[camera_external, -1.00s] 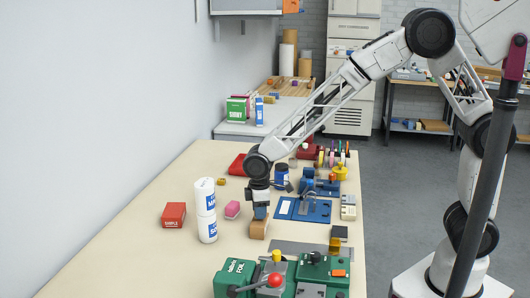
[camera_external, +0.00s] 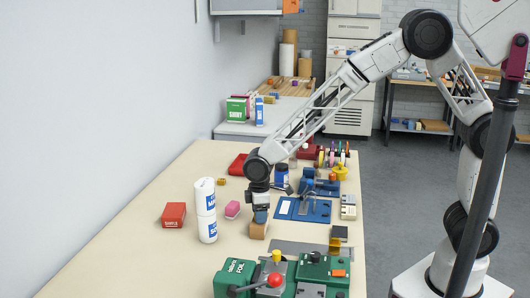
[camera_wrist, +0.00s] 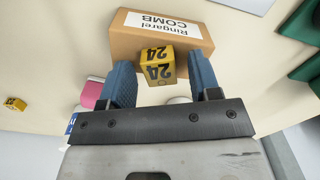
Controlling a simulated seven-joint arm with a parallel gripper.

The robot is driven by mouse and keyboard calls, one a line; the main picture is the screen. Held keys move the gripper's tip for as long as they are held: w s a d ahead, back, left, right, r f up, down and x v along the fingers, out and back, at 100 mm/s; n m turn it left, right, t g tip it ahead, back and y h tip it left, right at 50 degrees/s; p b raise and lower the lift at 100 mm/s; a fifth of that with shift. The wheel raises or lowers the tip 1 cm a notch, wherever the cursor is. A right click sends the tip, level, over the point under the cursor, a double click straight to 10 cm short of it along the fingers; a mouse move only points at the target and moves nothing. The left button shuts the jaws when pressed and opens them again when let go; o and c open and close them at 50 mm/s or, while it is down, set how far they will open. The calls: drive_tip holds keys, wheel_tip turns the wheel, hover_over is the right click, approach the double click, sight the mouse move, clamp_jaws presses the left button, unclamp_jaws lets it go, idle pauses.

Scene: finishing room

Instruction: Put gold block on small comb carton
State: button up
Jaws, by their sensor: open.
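The gold block (camera_wrist: 158,66), marked 24, lies between the two blue fingers of my gripper (camera_wrist: 163,82) in the wrist view, with gaps at both sides. It overlaps the near part of the brown small comb carton (camera_wrist: 125,46), which has a white label reading COMB. I cannot tell whether the block touches the carton. In the external view the carton (camera_external: 258,231) stands on the table directly below my gripper (camera_external: 260,216). The gold block is hidden there by the fingers. My gripper is open around the block.
A pink block (camera_external: 232,210) and stacked white canisters (camera_external: 206,210) stand left of the carton, with a red box (camera_external: 174,215) further left. A blue fixture (camera_external: 303,210) is right. A green machine (camera_external: 237,278) is in front. Another small gold block (camera_external: 222,181) lies farther back.

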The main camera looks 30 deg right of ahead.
drive_tip(key=shift+r, duration=0.1)
wheel_tip(320, 180, up, 12)
idle(0.7)
idle(0.5)
drive_tip(key=shift+d+r, duration=0.1)
drive_tip(key=s+d+r+m, duration=0.1)
drive_tip(key=d+r+m, duration=0.15)
drive_tip(key=d, duration=0.75)
drive_tip(key=s+d+r+m+t, duration=0.15)
drive_tip(key=d+r, duration=0.25)
drive_tip(key=d, duration=0.6)
drive_tip(key=d+r+m, duration=0.3)
drive_tip(key=d, duration=0.6)
drive_tip(key=s+d+m+t, duration=0.1)
drive_tip(key=s+d+m, duration=0.5)
drive_tip(key=s+d, duration=1.1)
drive_tip(key=d, duration=0.4)
drive_tip(key=shift+s+d+m, duration=0.2)
drive_tip(key=shift+s+m, duration=0.1)
drive_tip(key=shift+m, duration=0.1)
